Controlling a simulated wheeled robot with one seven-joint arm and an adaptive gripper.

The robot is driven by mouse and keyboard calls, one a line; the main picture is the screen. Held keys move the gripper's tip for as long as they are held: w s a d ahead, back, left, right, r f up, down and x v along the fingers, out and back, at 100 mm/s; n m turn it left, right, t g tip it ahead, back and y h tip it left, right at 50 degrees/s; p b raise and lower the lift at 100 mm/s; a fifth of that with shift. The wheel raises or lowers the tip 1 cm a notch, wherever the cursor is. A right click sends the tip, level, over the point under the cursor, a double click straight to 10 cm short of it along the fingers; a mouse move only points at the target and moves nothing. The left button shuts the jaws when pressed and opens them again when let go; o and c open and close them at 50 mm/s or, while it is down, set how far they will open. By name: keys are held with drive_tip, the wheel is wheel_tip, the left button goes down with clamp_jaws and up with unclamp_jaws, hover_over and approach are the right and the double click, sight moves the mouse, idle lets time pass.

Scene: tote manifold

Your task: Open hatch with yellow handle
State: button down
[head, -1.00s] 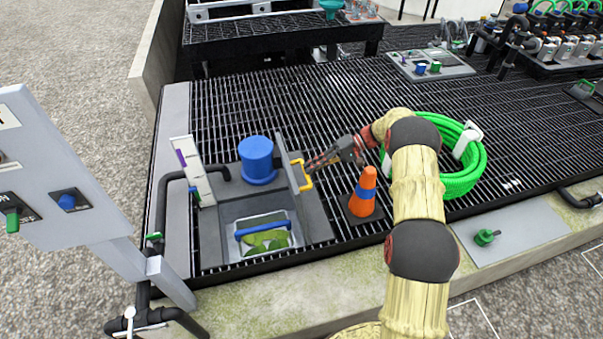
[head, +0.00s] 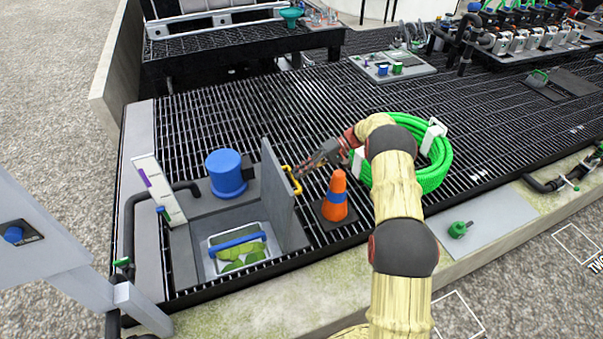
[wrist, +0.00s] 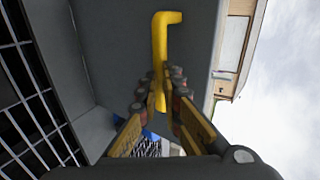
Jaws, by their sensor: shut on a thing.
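The grey hatch lid (head: 277,187) stands about upright at the right side of its square opening in the head view. Its yellow handle (head: 291,180) is on the lid's right face. My gripper (head: 302,172) is at the handle from the right. In the wrist view the yellow handle (wrist: 162,50) runs down between the fingers of my gripper (wrist: 160,90), which are shut on its lower end. The lid's grey face (wrist: 110,50) fills the upper wrist view. Inside the opening is a clear container (head: 237,250) with a blue bar and green contents.
An orange cone (head: 337,192) with a blue band stands just right of the lid. A blue cylinder (head: 226,172) stands behind the opening. A grey control panel (head: 35,240) is at the left.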

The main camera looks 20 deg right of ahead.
drive_tip(key=c, duration=1.8)
unclamp_jaws()
drive_tip(key=f, duration=0.2)
drive_tip(key=a+f, duration=0.1)
drive_tip(key=shift+s+f, duration=0.15)
drive_tip(key=shift+s, duration=0.1)
drive_tip(key=shift+d, duration=0.25)
drive_tip(key=shift+c, duration=0.4)
drive_tip(key=r+v, duration=0.1)
drive_tip(key=v, duration=1.1)
drive_tip(key=shift+w, duration=0.25)
drive_tip(key=shift+r, duration=0.2)
